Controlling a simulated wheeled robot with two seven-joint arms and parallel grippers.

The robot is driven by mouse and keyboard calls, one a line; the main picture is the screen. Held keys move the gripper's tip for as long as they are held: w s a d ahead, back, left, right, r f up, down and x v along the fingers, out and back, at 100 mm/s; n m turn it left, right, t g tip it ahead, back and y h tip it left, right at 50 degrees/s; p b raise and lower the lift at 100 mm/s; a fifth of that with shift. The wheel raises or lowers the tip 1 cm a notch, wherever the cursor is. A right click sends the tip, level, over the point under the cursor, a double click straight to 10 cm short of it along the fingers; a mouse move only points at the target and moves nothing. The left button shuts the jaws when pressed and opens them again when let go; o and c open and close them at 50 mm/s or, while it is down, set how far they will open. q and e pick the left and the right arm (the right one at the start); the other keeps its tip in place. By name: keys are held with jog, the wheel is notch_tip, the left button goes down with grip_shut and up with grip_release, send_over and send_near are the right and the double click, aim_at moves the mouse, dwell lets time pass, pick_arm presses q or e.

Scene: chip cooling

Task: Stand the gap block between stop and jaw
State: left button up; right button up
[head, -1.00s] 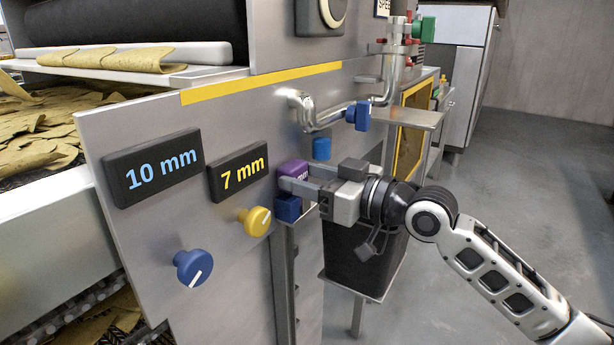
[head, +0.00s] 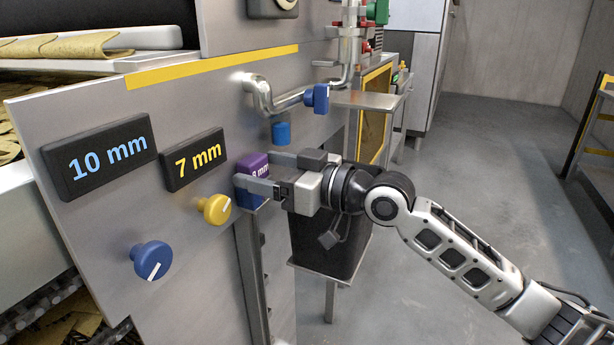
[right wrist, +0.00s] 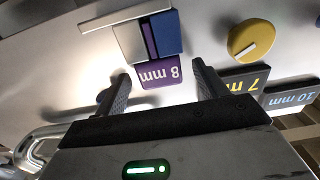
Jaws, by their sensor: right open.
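The gap block is the purple block marked "8 mm" (head: 254,161). In the right wrist view its labelled head (right wrist: 160,74) faces me, and a purple strip runs between a blue block (right wrist: 168,33) and a pale grey block (right wrist: 129,40). I cannot tell which of these two is stop or jaw. In the head view the blue block is mostly hidden by a finger. My right gripper (head: 262,172) is open, its fingers on either side of the labelled head, with small gaps showing in the right wrist view (right wrist: 160,78). My left gripper is not in view.
The panel carries a "10 mm" sign (head: 99,157), a "7 mm" sign (head: 194,160), a yellow knob (head: 215,209) and a blue knob (head: 152,260). A bent pipe with a blue handle (head: 317,98) is above the gripper. A black bin (head: 328,246) stands below it.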

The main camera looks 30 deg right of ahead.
pick_arm(q)
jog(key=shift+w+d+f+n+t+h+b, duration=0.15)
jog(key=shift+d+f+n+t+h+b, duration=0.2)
jog(key=shift+b, duration=1.35)
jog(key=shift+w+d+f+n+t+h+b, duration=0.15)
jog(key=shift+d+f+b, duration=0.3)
jog(key=shift+b, duration=1.25)
pick_arm(e)
jog(key=v, duration=1.6)
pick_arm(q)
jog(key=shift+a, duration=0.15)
pick_arm(e)
jog(key=shift+f, duration=0.1)
